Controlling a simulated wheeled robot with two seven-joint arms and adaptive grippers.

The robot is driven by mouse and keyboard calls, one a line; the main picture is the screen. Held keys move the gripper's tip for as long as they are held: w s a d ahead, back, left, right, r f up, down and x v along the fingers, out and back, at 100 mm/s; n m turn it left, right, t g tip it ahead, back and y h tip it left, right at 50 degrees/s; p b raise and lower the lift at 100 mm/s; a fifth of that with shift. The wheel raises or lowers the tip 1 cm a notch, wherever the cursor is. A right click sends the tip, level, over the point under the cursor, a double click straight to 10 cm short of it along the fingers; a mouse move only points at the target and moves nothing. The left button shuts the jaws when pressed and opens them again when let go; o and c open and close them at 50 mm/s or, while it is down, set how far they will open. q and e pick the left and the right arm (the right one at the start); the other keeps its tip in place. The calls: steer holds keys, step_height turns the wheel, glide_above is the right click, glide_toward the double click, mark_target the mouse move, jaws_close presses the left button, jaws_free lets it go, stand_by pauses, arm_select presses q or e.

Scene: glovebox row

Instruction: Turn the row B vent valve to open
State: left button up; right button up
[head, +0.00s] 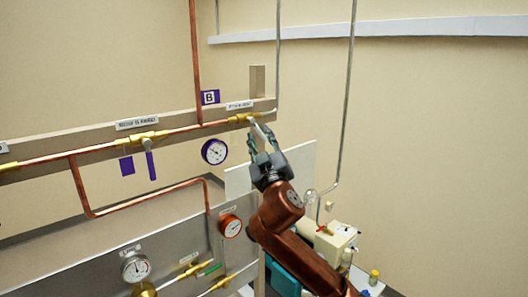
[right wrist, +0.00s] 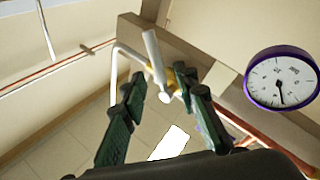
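The valve at the right end of the row marked B has a brass body (head: 242,118), with a small label above it that I cannot read clearly. Its pale lever (right wrist: 154,62) shows in the right wrist view, with a round end toward me. My right gripper (head: 264,138) is just below and right of this valve in the head view. In the right wrist view its two dark fingers (right wrist: 157,88) are apart, and the lever shows between them. I cannot tell whether either finger touches it. My left gripper is not in view.
A second brass valve (head: 148,137) with a purple handle pointing down sits left on the same pipe. A purple-rimmed gauge (head: 214,151) hangs close left of my right gripper; it also shows in the right wrist view (right wrist: 281,78). A grey pipe (head: 278,60) rises beside the valve.

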steer(key=v, duration=0.7)
steer(key=shift+s, duration=0.35)
steer(key=shift+f, duration=0.1)
steer(key=shift+c, duration=0.3)
